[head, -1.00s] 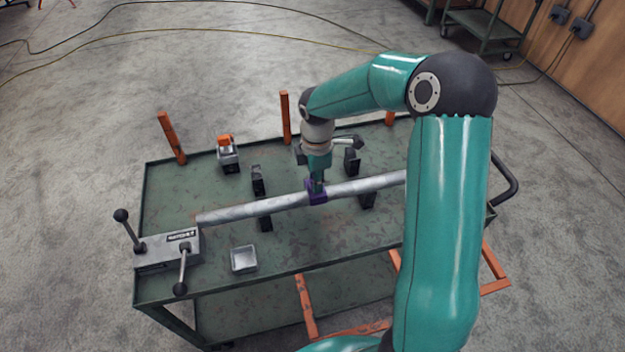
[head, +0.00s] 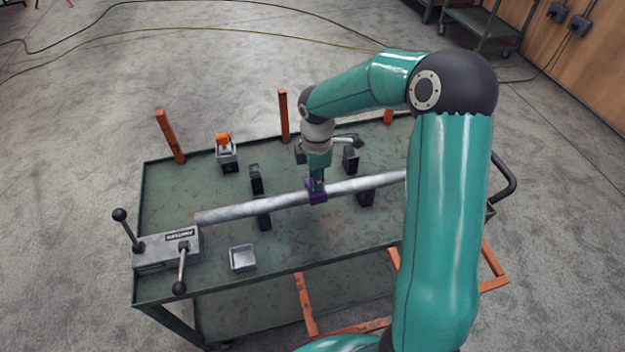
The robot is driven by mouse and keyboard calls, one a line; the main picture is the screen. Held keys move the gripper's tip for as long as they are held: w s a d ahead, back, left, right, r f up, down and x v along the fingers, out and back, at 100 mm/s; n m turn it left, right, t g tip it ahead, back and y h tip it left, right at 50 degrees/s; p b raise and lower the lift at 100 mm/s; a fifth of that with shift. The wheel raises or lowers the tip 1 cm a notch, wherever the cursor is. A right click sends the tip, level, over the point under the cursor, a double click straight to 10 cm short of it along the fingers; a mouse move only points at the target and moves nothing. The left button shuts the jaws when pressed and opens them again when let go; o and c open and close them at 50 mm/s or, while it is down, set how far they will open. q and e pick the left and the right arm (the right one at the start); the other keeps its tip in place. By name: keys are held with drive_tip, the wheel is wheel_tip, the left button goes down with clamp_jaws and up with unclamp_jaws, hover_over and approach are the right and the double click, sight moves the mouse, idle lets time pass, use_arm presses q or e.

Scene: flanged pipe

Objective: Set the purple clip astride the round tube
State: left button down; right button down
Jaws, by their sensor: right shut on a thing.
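The round tube (head: 262,207) is a grey pipe lying across the green cart, resting over dark supports. The purple clip (head: 317,196) is at the tube's middle, seen over and around it from above. My right gripper (head: 318,182) points down and is shut on the clip. Whether the clip is fully seated on the tube cannot be told, as the gripper covers its top. The tube's right end is hidden behind my right arm. My left gripper is not in view.
A grey lever fixture (head: 160,250) stands at the tube's left end. A small metal tray (head: 242,257) sits in front of the tube. An orange-topped block (head: 225,150) and orange posts (head: 170,136) stand along the back of the cart (head: 300,262).

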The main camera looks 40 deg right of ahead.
drive_tip(key=shift+f+b, duration=0.35)
drive_tip(key=shift+f, duration=0.2)
drive_tip(key=c, duration=1.1)
unclamp_jaws()
drive_tip(key=shift+o, duration=0.2)
wheel_tip(320, 180, up, 12)
